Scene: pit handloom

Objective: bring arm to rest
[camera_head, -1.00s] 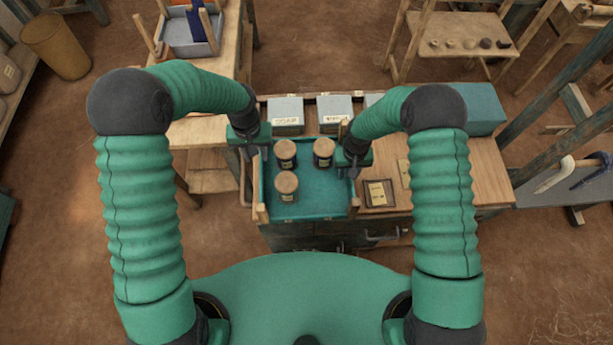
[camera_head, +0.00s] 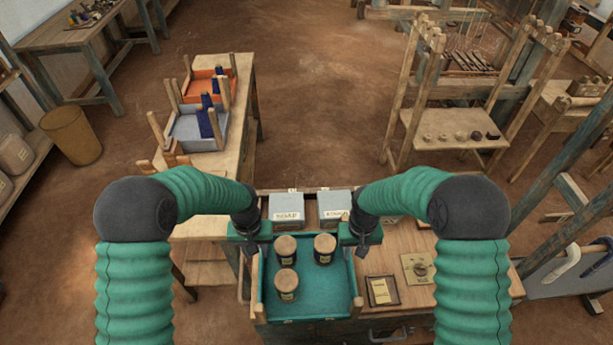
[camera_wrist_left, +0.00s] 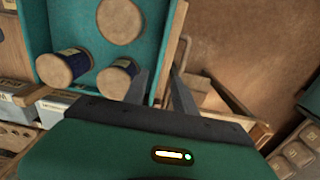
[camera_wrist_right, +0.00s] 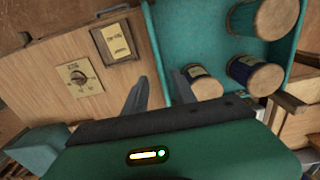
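My left gripper (camera_head: 253,250) is at the left side of a teal tray (camera_head: 325,298); my right gripper (camera_head: 361,248) is at its right side. Both arms are bent, elbows out. In the left wrist view the two fingers (camera_wrist_left: 160,82) stand apart, with the tray's side edge seen between them. In the right wrist view the fingers (camera_wrist_right: 160,85) are also apart, with the other side edge between them. Both look open; whether any finger touches the tray is unclear. The tray holds three dark jars with tan lids, one being the front jar (camera_head: 286,284).
The tray sits on a wooden bench (camera_head: 450,290) with grey labelled boxes (camera_head: 288,208) behind, and a framed card (camera_head: 382,291) and dial plate (camera_head: 419,267) at right. A side table (camera_head: 240,110) carries orange and grey trays. Loom frames stand at right. Brown floor is open behind.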

